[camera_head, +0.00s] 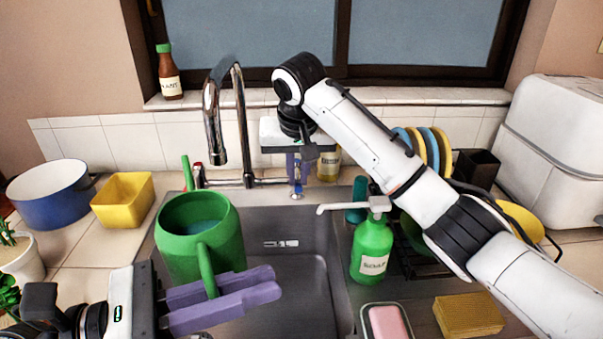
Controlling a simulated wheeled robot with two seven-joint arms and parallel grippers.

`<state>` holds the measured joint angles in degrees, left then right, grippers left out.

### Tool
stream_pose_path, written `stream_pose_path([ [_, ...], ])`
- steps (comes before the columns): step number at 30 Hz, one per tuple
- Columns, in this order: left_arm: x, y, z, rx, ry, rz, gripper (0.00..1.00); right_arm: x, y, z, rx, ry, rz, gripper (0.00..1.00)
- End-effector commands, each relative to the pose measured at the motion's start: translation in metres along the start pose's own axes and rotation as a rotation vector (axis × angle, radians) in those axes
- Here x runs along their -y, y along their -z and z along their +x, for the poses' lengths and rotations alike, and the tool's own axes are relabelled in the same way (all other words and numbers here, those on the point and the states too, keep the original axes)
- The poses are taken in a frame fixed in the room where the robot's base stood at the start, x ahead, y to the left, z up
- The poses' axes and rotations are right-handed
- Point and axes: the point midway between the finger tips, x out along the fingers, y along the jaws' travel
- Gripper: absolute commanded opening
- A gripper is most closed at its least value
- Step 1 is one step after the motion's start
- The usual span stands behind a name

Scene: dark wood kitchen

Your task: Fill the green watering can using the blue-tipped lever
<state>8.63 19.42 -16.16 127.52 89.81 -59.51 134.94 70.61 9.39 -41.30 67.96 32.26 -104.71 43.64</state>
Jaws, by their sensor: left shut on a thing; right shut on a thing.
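The green watering can (180,243) is held upright over the left part of the sink, below and in front of the tap's spout (217,150). A bluish surface that looks like water (197,227) shows inside it. My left gripper (266,284) has its purple fingers shut around the can's near handle (207,268). My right gripper (299,174) reaches from above to the right end of the tap, shut on the blue-tipped lever (297,188). Its fingers partly hide the lever. I cannot make out a stream from the spout.
A green soap bottle (371,249), a pink sponge dish (386,322) and a yellow sponge (468,315) stand right of the sink basin (285,290). A yellow tub (123,202) and blue pot (50,197) are left.

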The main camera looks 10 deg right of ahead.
Motion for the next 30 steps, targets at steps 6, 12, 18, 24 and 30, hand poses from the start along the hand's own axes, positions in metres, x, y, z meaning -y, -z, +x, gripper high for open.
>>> stream_pose_path([
  [6,0.0,-0.002,0.0,0.004,-0.001,0.005,0.0,0.001,0.002,-0.001,-0.005,-0.001,0.012,0.0],
  [12,0.0,-0.002,0.0,0.004,-0.001,0.005,0.0,0.001,0.002,-0.001,-0.006,-0.001,0.011,0.14],
  [18,0.0,-0.002,0.0,0.004,-0.001,0.005,0.0,0.001,0.001,-0.001,-0.004,-0.001,0.009,0.3],
  [24,0.0,-0.002,0.0,0.004,-0.001,0.005,0.0,0.001,0.001,-0.002,-0.003,-0.001,0.008,0.3],
  [30,0.0,-0.002,0.0,0.004,-0.001,0.005,0.0,0.002,0.001,-0.024,-0.006,0.002,0.007,0.3],
])
